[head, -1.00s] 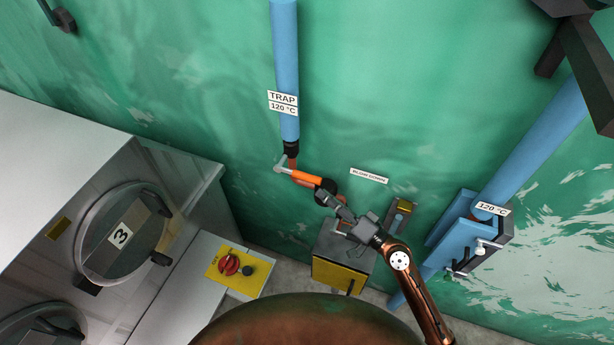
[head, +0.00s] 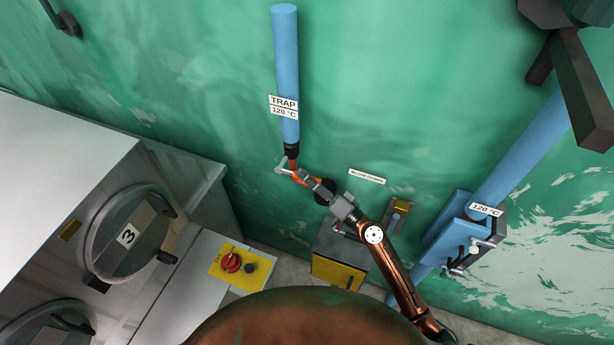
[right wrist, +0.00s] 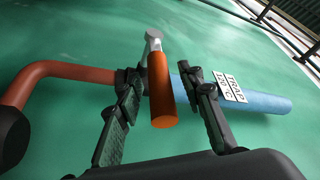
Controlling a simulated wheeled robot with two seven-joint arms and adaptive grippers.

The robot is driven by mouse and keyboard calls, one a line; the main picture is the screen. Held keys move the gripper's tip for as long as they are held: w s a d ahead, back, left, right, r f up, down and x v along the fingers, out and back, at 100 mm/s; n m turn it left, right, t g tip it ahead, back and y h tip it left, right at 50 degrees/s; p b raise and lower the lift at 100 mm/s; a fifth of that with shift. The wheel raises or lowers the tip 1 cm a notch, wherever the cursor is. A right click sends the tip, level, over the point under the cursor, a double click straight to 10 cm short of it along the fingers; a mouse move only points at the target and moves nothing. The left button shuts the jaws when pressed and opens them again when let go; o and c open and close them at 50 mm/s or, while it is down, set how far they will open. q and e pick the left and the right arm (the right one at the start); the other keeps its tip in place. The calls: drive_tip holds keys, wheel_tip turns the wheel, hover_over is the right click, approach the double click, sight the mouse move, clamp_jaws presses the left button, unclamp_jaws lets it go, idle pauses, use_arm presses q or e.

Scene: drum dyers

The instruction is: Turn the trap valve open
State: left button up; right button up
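The trap valve has an orange lever (head: 299,176) with a silver end, just below the blue pipe (head: 286,80) labelled TRAP 120 °C. The lever also shows in the right wrist view (right wrist: 160,88), standing away from the pipe line. My right gripper (head: 309,182) is at the lever and covers part of it in the head view. In the right wrist view my right gripper (right wrist: 160,82) is open, with one finger on each side of the orange lever and gaps visible on both sides. My left gripper is not in view.
A blow-down label (head: 367,177) is on the green wall right of the valve. A grey and yellow box (head: 340,270) stands below. A second blue pipe (head: 525,150) with a grey lever is at right. A yellow panel with a red knob (head: 231,262) is at left.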

clamp_jaws()
idle(0.3)
idle(0.3)
